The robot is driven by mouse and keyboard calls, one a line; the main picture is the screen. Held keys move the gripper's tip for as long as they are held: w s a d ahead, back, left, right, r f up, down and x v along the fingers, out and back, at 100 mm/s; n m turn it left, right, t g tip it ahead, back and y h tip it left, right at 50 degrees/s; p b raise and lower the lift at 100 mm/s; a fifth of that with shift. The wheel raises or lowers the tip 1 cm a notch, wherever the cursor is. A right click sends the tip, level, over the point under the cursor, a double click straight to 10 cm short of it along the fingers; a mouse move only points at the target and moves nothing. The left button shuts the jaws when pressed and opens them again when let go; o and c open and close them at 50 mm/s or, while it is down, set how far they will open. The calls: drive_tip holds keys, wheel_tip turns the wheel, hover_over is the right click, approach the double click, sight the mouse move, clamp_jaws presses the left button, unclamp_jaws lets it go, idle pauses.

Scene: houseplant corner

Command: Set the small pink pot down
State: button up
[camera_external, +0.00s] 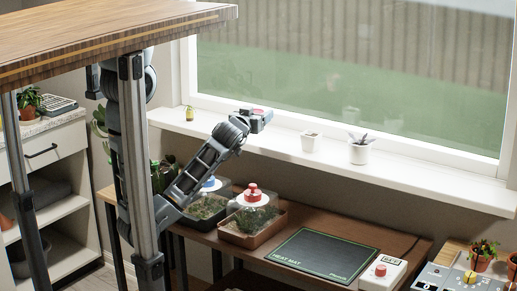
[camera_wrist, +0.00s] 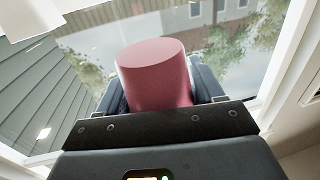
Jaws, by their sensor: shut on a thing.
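The small pink pot (camera_wrist: 155,75) fills the middle of the wrist view, a plain dusty-pink round body with a smooth, flat end facing the camera. My gripper (camera_wrist: 158,95) is shut on it, with a dark finger on either side. In the external view my gripper (camera_external: 259,124) is at the window, above or over the white sill (camera_external: 400,172). A bit of the pink pot (camera_external: 262,113) shows there between the fingers. I cannot tell how far the pot is from the sill. Its contents, if any, are hidden.
Two white pots, one empty-looking (camera_external: 309,143) and one with a plant (camera_external: 359,153), stand on the sill to the right. A small yellow item (camera_external: 189,114) stands to the left. Below are domed trays (camera_external: 252,240) and a heat mat (camera_external: 322,256). A wooden tabletop (camera_external: 90,45) overhangs upper left.

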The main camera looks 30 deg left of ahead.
drive_tip(key=w+a+f+m+h, duration=0.2)
drive_tip(key=a+f+h, duration=0.1)
drive_tip(key=a+f, duration=0.2)
drive_tip(key=shift+w+a+f, duration=0.15)
drive_tip(key=shift+w+a, duration=0.1)
drive_tip(key=shift+a, duration=0.45)
